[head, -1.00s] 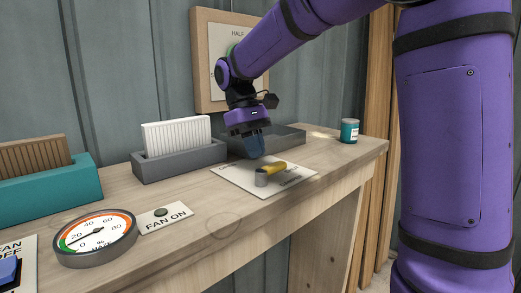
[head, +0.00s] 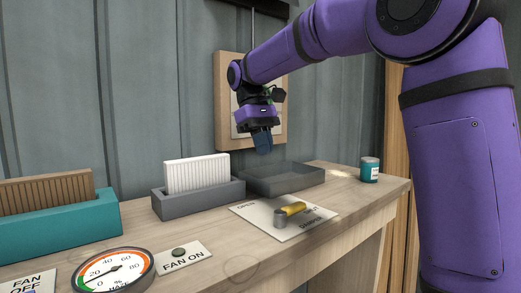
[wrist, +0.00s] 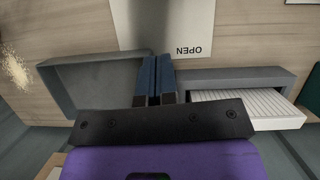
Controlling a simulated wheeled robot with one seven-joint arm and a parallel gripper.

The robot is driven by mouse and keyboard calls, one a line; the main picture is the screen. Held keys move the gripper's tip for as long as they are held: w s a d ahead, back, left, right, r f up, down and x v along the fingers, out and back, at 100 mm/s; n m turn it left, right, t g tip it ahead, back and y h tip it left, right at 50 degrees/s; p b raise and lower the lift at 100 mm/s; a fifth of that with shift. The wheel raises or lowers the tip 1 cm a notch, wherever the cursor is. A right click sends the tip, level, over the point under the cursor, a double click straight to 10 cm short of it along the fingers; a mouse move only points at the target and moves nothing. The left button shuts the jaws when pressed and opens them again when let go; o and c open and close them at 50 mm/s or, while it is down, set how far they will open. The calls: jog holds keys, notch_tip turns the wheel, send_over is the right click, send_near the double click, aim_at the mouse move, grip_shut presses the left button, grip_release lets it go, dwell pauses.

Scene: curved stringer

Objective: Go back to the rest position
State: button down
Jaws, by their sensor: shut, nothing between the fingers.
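My gripper (head: 262,150) is shut and empty. It hangs in the air above the dark grey open tray (head: 318,178) near the back of the bench, fingers pointing down. In the wrist view my blue fingers (wrist: 156,72) lie together, with the grey tray (wrist: 70,75) at left. My purple arm reaches in from the right. A lever with a yellow handle (head: 292,209) and a grey hub lies on a white printed card (head: 262,222), in front of and below my gripper and apart from it.
The wooden bench (head: 215,238) holds a grey holder (head: 205,197) with a white pleated filter (head: 196,173), a teal holder (head: 60,228) with a brown filter, a round gauge (head: 112,270), a FAN ON plate (head: 183,257) and a teal jar (head: 369,170). A framed board (head: 223,105) hangs behind my gripper.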

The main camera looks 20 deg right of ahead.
jog(key=s+d+f+m+t, duration=0.1)
jog(key=s+f+t, duration=0.3)
jog(key=s, duration=0.9)
jog(key=s+d+f+m+t+y, duration=0.1)
jog(key=s+f+t, duration=0.4)
jog(key=s, duration=0.7)
jog(key=shift+s+d+f+m+t+y, duration=0.35)
jog(key=shift+d+f+m, duration=0.35)
jog(key=shift+m, duration=0.3)
jog(key=c, duration=1.8)
grip_release()
jog(key=shift+r, duration=0.1)
jog(key=shift+c, duration=0.2)
